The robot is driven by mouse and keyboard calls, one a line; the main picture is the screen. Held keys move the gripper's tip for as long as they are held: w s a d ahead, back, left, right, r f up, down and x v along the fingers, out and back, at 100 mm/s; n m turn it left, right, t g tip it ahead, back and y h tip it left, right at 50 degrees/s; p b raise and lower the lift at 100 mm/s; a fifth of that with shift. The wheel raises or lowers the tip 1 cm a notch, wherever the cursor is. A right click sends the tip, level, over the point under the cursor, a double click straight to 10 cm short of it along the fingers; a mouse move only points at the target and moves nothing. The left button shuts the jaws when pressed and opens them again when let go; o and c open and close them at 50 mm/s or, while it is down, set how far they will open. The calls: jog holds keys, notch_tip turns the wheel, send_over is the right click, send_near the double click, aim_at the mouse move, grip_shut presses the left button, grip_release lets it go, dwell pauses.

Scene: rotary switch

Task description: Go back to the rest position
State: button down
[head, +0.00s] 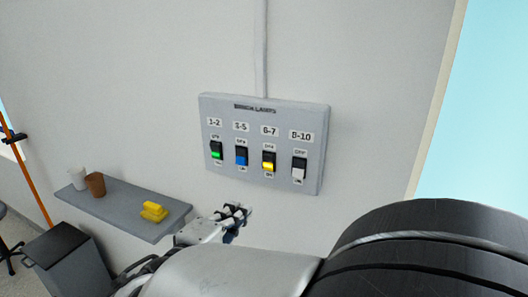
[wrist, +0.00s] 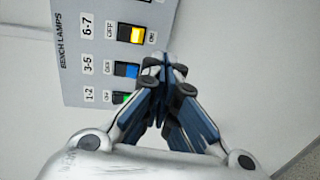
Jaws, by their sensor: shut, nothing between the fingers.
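A grey switch panel (head: 312,150) is fixed to the wall in the head view, with a green switch (head: 216,151), a blue switch (head: 241,156), a yellow switch (head: 268,160) and a white switch (head: 299,170) in a row. My gripper (head: 240,211) is just below the panel, shut and empty. In the wrist view my gripper (wrist: 166,72) points towards the panel (wrist: 82,60), its fingertips near the blue switch (wrist: 126,70) and partly in front of the green switch (wrist: 121,97). The yellow switch (wrist: 131,34) is clear of the fingers. I cannot tell whether the fingertips touch the panel.
A grey shelf (head: 128,211) at the left holds a white cup (head: 78,179), a brown cup (head: 96,184) and a yellow object (head: 154,211). A dark-topped bin or cabinet (head: 60,243) stands below it. The wall above the panel is bare except for a conduit (head: 260,50).

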jog(key=s+d+f+m+g+h, duration=0.15)
jog(key=s+d+m+g, duration=0.3)
jog(key=d, duration=0.65)
jog(key=s+d+f+m+g, duration=0.3)
jog(key=s+d+g, duration=0.2)
jog(key=d, duration=0.6)
jog(key=s+a+f+m+y, duration=0.1)
jog(key=s+f+m+y, duration=0.2)
jog(key=s, duration=1)
jog(key=shift+m+g+y, duration=0.45)
jog(key=shift+m+y, duration=1)
jog(key=shift+y, duration=1)
